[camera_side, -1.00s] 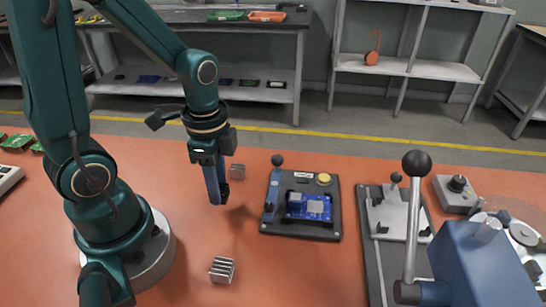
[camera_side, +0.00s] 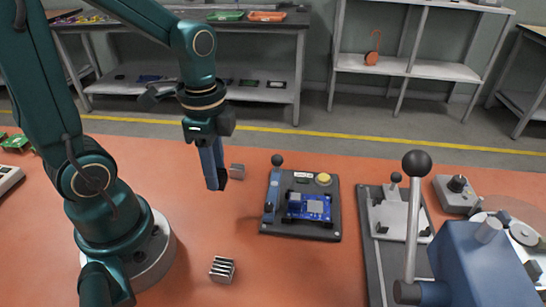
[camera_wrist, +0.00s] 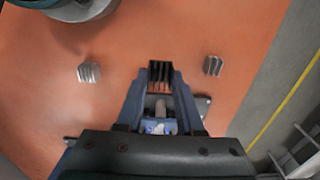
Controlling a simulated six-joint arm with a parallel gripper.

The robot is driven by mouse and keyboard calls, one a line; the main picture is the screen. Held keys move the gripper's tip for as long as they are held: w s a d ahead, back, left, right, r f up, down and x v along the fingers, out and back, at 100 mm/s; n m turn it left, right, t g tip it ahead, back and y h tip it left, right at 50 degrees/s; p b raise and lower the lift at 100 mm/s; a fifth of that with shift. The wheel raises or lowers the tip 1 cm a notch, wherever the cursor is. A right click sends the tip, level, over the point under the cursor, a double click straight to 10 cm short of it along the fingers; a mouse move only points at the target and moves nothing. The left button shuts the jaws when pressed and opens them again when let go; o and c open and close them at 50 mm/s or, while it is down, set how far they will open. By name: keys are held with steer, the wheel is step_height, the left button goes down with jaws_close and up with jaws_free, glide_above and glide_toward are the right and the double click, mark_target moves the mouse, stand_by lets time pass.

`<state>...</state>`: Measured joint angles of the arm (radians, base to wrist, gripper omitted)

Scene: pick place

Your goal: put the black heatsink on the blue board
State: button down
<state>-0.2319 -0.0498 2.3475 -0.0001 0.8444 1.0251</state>
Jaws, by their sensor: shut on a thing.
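My gripper (camera_side: 217,183) is raised above the orange table, left of the fixture with the blue board. In the wrist view, my gripper (camera_wrist: 160,75) is shut on the black heatsink (camera_wrist: 160,71), a finned block between its fingertips. In the side view the heatsink (camera_side: 224,174) shows only as a dark patch by the fingers. The blue board (camera_side: 308,206) lies in a dark fixture (camera_side: 327,232) and carries light square parts. In the wrist view the board (camera_wrist: 155,127) shows partly between my fingers.
A silver heatsink (camera_side: 222,269) stands on the table at the front, another grey one (camera_side: 237,171) behind my gripper. The fixture has an upright black-knobbed lever (camera_side: 276,161) on its left. A blue press (camera_side: 480,265) with a tall lever stands at right.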

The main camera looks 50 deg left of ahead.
step_height(320, 180, up, 10)
steer(key=w+d+r, duration=0.1)
steer(key=w+d, duration=0.3)
steer(key=w, duration=0.4)
steer(key=w+d+f, duration=0.1)
steer(key=w+d, duration=0.4)
steer(key=d, duration=0.3)
steer(key=shift+w+f, duration=0.1)
steer(key=shift+f, duration=6)
steer(key=shift+f, duration=0.8)
steer(key=shift+c, duration=2.3)
jaws_free()
steer(key=c, duration=0.4)
steer(key=shift+o, duration=0.2)
steer(key=shift+r, duration=0.1)
